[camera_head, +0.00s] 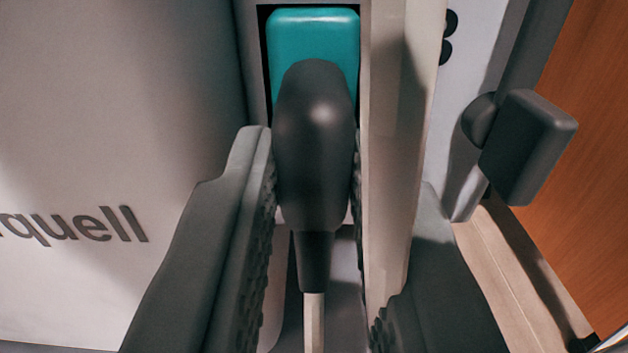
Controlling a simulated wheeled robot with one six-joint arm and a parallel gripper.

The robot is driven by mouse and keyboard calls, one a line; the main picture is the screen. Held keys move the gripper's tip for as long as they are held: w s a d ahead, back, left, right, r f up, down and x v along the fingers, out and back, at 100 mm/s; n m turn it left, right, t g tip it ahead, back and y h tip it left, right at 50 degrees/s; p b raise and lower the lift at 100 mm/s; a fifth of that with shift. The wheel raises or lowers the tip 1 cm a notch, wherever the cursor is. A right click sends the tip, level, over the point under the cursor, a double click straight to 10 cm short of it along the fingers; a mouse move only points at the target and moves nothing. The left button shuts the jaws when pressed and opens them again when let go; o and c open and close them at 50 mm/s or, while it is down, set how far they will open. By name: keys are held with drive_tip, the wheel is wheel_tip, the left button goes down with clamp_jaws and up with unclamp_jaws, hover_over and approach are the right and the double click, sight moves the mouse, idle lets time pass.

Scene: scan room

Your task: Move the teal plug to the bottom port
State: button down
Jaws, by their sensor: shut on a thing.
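The teal plug (314,40) shows at the top centre of the view. Its teal head sits within a pale rectangular frame (380,150) with a dark gap around it; I cannot tell how deep it sits. Its dark grey grip (315,150) points toward me, with a pale cable (314,322) running down from it. My gripper (315,170) is shut on the grey grip, one ridged finger on each side. The pale frame's right side partly covers the right finger. No other port can be made out, so the bottom port is not seen.
A pale panel with the letters "quell" (75,225) fills the left. A dark block-shaped handle or latch (528,147) sticks out at the right, close to the right finger. Behind it is an orange wood surface (590,130). Part of a black numeral (449,38) shows right of the frame.

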drive_tip(key=shift+f, duration=0.15)
idle(0.4)
drive_tip(key=c, duration=1.2)
unclamp_jaws()
drive_tip(key=shift+c, duration=0.2)
drive_tip(key=shift+o, duration=0.4)
drive_tip(key=shift+s, duration=1.65)
drive_tip(key=s, duration=0.6)
drive_tip(key=shift+s, duration=0.35)
idle(1.1)
idle(0.4)
